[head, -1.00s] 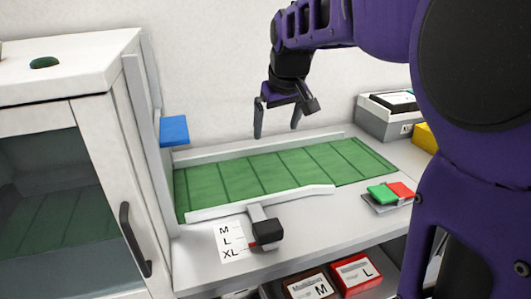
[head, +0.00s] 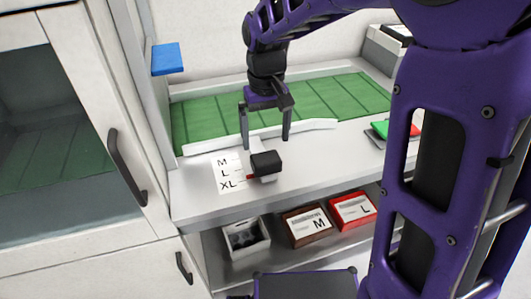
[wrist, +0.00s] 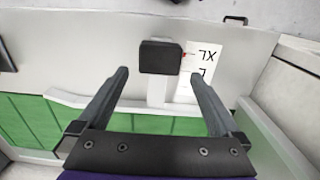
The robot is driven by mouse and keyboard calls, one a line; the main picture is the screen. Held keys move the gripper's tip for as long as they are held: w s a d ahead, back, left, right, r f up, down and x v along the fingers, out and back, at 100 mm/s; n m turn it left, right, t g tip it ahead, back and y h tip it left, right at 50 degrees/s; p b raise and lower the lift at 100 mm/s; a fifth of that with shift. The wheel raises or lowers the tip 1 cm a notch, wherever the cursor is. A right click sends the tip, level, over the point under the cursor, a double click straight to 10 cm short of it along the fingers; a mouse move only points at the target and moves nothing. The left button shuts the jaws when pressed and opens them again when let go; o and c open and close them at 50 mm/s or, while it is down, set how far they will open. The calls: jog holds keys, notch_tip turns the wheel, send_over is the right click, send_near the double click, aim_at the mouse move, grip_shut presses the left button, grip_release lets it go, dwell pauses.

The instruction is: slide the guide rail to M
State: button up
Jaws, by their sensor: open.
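The guide rail (head: 315,126) is a white bar along the front of the green belt (head: 205,118). Its arm ends in a black knob (head: 265,164) with a red pointer (head: 250,177). A white card (head: 226,173) marked M, L and XL lies left of the knob. The pointer is beside the XL line, also in the wrist view (wrist: 183,54). My gripper (head: 266,146) is open and empty, above the rail and behind the knob. In the wrist view the knob (wrist: 160,57) shows just beyond and between the fingertips; contact is not visible.
A green and red button box (head: 390,131) stands right on the counter. Below are a grey bin (head: 243,240) and boxes marked M (head: 309,225) and L (head: 352,211). A cabinet with a black handle (head: 127,168) stands left. The counter front is clear.

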aim_at(266, 157)
notch_tip(266, 157, down, 8)
jog(key=shift+r+b, duration=0.25)
jog(key=shift+b, duration=0.3)
jog(key=shift+w, duration=0.1)
grip_shut()
